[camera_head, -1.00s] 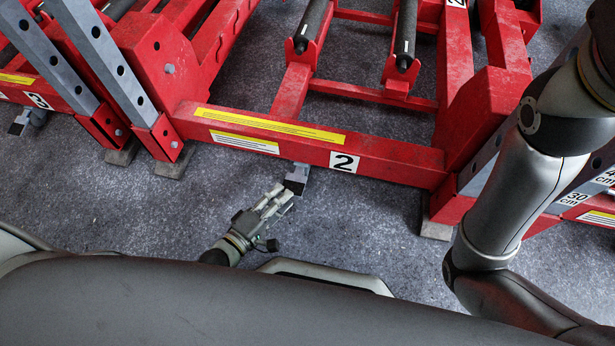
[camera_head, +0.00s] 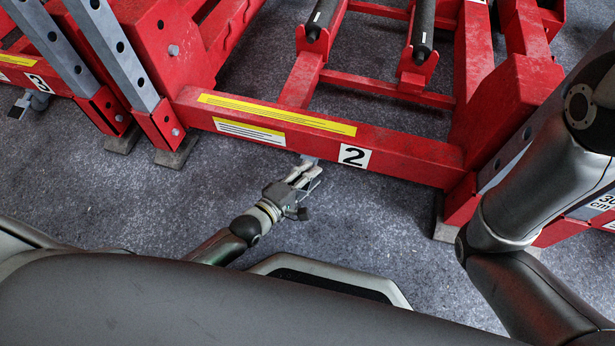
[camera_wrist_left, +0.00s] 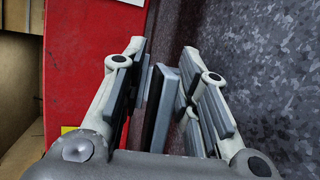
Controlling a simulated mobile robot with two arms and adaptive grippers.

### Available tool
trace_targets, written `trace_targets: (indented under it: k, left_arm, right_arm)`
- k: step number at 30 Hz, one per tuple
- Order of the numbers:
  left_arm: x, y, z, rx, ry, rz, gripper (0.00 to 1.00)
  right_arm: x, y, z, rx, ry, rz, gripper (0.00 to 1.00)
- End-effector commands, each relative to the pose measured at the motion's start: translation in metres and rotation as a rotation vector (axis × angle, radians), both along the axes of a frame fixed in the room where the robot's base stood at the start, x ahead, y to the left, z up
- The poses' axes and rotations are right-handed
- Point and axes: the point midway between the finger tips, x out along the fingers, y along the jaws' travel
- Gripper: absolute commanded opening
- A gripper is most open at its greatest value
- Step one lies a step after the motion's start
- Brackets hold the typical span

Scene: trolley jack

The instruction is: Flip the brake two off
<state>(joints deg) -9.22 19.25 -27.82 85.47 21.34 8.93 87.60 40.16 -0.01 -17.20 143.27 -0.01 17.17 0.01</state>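The brake two is a small grey lever (camera_head: 309,158) under the red front beam (camera_head: 270,122), just left of the white label "2" (camera_head: 354,156). In the head view my left gripper (camera_head: 306,177) reaches up to it from below and hides most of it. In the left wrist view the dark grey brake plate (camera_wrist_left: 160,105) stands between the two fingers of my left gripper (camera_wrist_left: 162,52). The fingers are apart on either side of it, with a gap at the left finger. I cannot tell whether the right finger touches it. My right gripper is out of view.
Red jack frames with grey perforated posts (camera_head: 115,55) stand on the grey floor (camera_head: 120,195). Another brake lever (camera_head: 20,106) shows below the label "3" (camera_head: 40,84). My right arm crosses the right side.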

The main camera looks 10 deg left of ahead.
Motion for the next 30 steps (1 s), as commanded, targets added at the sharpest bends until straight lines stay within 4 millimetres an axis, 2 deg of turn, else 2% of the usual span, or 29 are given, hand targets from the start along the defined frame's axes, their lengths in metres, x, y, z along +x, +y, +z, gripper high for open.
trace_targets:
  k: [7, 12, 14, 25, 30]
  left_arm:
    - [0.001, 0.0, 0.001, 0.0, -0.001, 0.0, 0.27]
    - [0.0, 0.0, 0.001, 0.0, -0.001, 0.0, 0.05]
    - [0.0, 0.0, 0.001, 0.0, -0.001, 0.0, 0.0]
    - [0.0, 0.0, 0.001, 0.0, 0.001, 0.0, 0.0]
    - [0.001, 0.0, 0.007, 0.0, 0.027, 0.0, 0.0]
  right_arm:
    - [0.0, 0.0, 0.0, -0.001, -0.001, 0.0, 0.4]
    - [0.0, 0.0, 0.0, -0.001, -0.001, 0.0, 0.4]
    - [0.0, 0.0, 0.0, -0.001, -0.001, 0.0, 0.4]
    - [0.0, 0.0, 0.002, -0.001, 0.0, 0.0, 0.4]
    - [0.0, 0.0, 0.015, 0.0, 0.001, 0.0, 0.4]
